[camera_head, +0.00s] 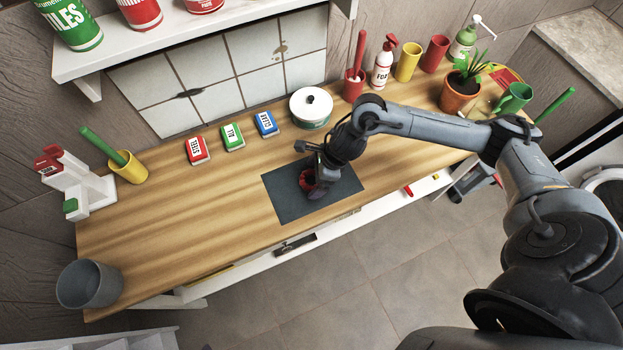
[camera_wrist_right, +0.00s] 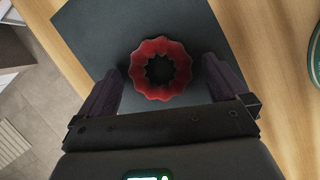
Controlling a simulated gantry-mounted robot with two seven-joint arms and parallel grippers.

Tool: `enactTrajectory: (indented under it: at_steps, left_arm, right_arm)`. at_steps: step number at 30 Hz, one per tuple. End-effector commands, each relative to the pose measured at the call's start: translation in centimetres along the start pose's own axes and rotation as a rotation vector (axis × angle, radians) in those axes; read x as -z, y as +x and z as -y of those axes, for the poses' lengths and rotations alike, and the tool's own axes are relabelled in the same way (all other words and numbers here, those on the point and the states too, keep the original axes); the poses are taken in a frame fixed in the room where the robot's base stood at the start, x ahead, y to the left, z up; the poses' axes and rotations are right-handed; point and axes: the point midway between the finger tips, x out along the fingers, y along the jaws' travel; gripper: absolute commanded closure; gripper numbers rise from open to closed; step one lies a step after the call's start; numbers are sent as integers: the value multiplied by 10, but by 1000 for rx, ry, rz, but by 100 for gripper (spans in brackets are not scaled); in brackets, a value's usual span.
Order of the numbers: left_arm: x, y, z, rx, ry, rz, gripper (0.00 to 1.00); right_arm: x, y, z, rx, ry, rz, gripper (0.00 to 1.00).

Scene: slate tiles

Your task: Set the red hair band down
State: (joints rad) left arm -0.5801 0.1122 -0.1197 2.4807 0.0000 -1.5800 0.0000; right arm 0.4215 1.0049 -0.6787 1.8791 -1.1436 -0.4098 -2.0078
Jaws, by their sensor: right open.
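The red hair band (camera_wrist_right: 160,69) is a scalloped ring lying on the dark mat (camera_wrist_right: 85,28) in the right wrist view. In the head view the red hair band (camera_head: 306,181) shows only in part, behind my right gripper (camera_head: 313,184), on the dark mat (camera_head: 345,188). In the right wrist view, the fingers of my right gripper (camera_wrist_right: 163,88) are spread wide, one on each side of the band, with visible gaps to it. Nothing is held between them. My left gripper is not in view.
Red, green and blue labelled boxes (camera_head: 232,136) and a round white canister (camera_head: 311,107) stand behind the mat. A grey bucket (camera_head: 90,285) stands at the left front corner. Cups, bottles and a potted plant (camera_head: 461,88) line the back right. The wood left of the mat is clear.

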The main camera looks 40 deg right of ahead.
Motion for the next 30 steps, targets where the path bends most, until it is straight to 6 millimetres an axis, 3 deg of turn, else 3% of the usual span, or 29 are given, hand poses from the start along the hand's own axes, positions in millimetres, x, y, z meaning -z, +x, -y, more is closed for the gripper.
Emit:
enactTrajectory:
  at_steps: [7,17,20,30]
  left_arm:
    - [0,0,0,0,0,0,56]
    - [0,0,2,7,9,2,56]
    - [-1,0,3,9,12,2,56]
    - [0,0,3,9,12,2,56]
  right_arm:
    - [0,1,0,0,-1,0,2]
    - [0,1,0,0,0,0,52]
    - [0,1,0,0,-1,0,59]
    - [-2,-3,0,0,-1,1,59]
